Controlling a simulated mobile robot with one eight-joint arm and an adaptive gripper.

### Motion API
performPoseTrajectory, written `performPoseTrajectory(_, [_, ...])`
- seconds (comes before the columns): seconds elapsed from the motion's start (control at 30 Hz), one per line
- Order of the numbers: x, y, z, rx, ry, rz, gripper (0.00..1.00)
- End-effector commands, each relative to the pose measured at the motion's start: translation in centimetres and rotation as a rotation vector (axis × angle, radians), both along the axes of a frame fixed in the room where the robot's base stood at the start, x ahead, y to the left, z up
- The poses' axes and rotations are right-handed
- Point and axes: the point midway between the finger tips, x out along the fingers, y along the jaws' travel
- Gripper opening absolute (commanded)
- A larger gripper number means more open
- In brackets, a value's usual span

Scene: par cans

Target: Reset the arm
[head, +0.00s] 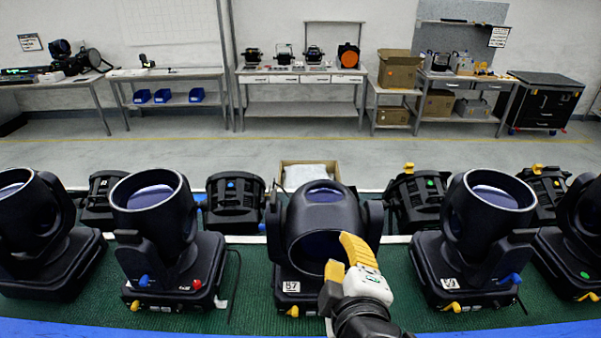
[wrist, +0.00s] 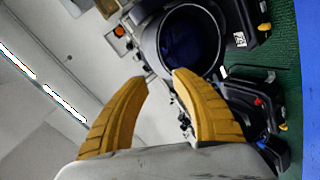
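My gripper (head: 347,258) is at the lower middle of the head view, raised in front of the middle moving-head light. Its yellow fingers (wrist: 160,77) show in the wrist view, spread apart with nothing between them, so it is open and empty. The middle light (head: 322,212), a black fixture marked 57, stands on the green surface. In the head view my gripper overlaps its right front side. I cannot tell whether they touch. The wrist view shows a light's round lens (wrist: 188,42) beyond the fingertips.
More moving-head lights stand at left (head: 158,225) and right (head: 480,235) on the green bench (head: 245,290). Smaller par cans (head: 235,200) stand behind them. A cardboard box (head: 308,174) sits behind the middle light. Workbenches line the far wall across open floor (head: 180,153).

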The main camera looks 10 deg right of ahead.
Motion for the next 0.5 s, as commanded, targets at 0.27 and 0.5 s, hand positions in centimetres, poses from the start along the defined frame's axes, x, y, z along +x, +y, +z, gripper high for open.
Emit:
performPoseTrajectory(0.27, [-0.2,-2.6,-8.9,0.184,0.152,-0.162,0.32])
performPoseTrajectory(0.5, [-0.7,-4.5,-20.7,0.612,0.342,-0.426,0.32])
